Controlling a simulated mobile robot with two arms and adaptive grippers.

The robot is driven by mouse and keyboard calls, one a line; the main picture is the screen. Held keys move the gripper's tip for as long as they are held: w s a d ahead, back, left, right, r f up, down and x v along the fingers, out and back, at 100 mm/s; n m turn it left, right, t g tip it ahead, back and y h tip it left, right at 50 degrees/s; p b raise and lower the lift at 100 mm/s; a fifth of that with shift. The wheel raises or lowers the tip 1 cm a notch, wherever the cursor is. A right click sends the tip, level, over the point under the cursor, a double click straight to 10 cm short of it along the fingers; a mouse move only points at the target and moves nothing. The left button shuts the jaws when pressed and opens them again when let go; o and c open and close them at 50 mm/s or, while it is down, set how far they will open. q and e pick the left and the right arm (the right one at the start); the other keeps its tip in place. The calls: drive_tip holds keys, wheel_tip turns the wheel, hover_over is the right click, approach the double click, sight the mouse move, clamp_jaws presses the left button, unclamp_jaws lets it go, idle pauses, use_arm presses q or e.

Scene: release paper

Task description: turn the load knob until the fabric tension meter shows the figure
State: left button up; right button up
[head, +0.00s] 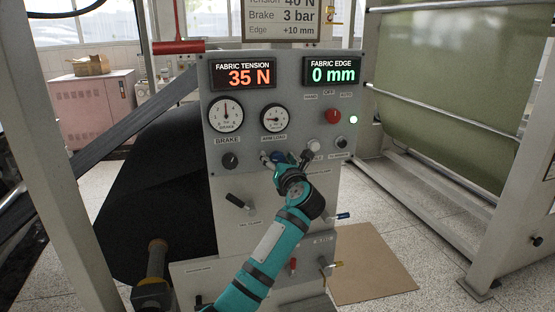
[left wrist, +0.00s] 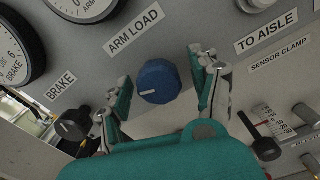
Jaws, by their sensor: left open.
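The load knob (left wrist: 157,82) is blue with a white mark, below the ARM LOAD label in the left wrist view. It shows only partly in the head view, behind my gripper. My left gripper (head: 285,158) is open at the panel, its fingers on either side of the knob with visible gaps. The fabric tension meter (head: 243,75) reads 35 N in orange. A sign (head: 281,16) above, cut off at the top, shows Tension 40 N, Brake 3 bar and Edge +10 mm. My right gripper is in neither view.
The grey panel (head: 232,180) also has a black brake knob (head: 230,160), round dials (head: 226,113), a red button (head: 333,115) and a fabric edge meter (head: 332,71) reading 0 mm. A black-handled lever (head: 239,201) sticks out below. Green fabric (head: 460,80) hangs at the right.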

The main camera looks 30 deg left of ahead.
use_arm(q)
drive_tip(key=c, duration=1.2)
drive_tip(key=shift+r+m+p, duration=0.2)
drive_tip(key=shift+m+p, duration=0.3)
drive_tip(key=shift+p, duration=0.45)
drive_tip(key=shift+f+m+p, duration=0.1)
drive_tip(key=shift+m+p, duration=0.3)
drive_tip(key=shift+p, duration=0.05)
drive_tip(key=shift+f, duration=0.1)
drive_tip(key=o, duration=1.2)
